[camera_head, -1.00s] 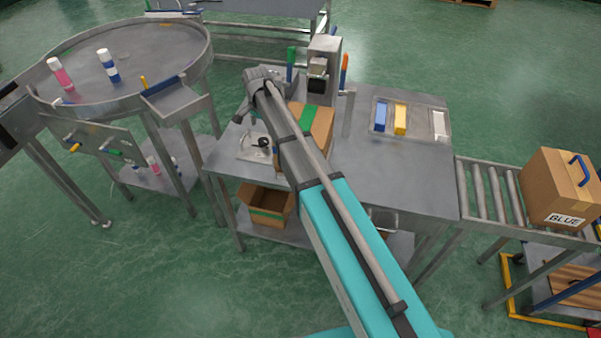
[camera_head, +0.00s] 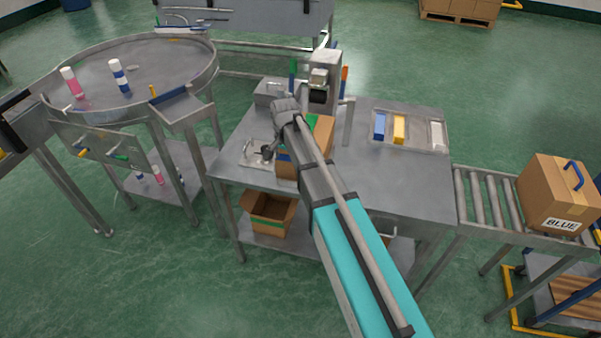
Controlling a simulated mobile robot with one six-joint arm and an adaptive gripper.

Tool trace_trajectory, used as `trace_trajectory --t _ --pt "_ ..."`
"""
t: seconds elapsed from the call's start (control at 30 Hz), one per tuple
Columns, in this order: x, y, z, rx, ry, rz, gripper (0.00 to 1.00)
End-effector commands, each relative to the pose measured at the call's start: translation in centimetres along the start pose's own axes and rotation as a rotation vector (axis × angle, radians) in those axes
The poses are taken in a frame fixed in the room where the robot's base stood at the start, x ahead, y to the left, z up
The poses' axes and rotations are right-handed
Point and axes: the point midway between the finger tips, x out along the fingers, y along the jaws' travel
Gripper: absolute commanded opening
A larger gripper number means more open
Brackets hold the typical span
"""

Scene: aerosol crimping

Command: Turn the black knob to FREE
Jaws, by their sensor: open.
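A small black round part, which looks like the black knob (camera_head: 267,152), sits on a pale plate (camera_head: 252,158) at the left front of the steel table. Any marking such as FREE is too small to read. My gripper (camera_head: 279,136) points down at the end of my arm, just above and right of the black part. It is open and appears apart from it. My wrist partly hides its fingers, so the exact gap cannot be told.
A cardboard box (camera_head: 322,135) stands right behind my wrist. A grey machine (camera_head: 325,75) with green and orange handles stands at the back. A tray (camera_head: 416,146) holds blue, yellow and white blocks. A round table (camera_head: 140,60) is at left, a roller conveyor (camera_head: 480,195) at right.

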Motion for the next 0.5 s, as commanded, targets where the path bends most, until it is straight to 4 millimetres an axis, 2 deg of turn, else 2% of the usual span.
trace_trajectory --t 0.03,0.2,0.5 --pt "0.2 0.9 0.3 -0.012 0.000 0.000 0.96" --pt "0.6 3.0 0.7 -0.061 0.000 0.000 0.96" --pt "0.9 5.2 1.1 -0.117 0.000 0.000 0.96"
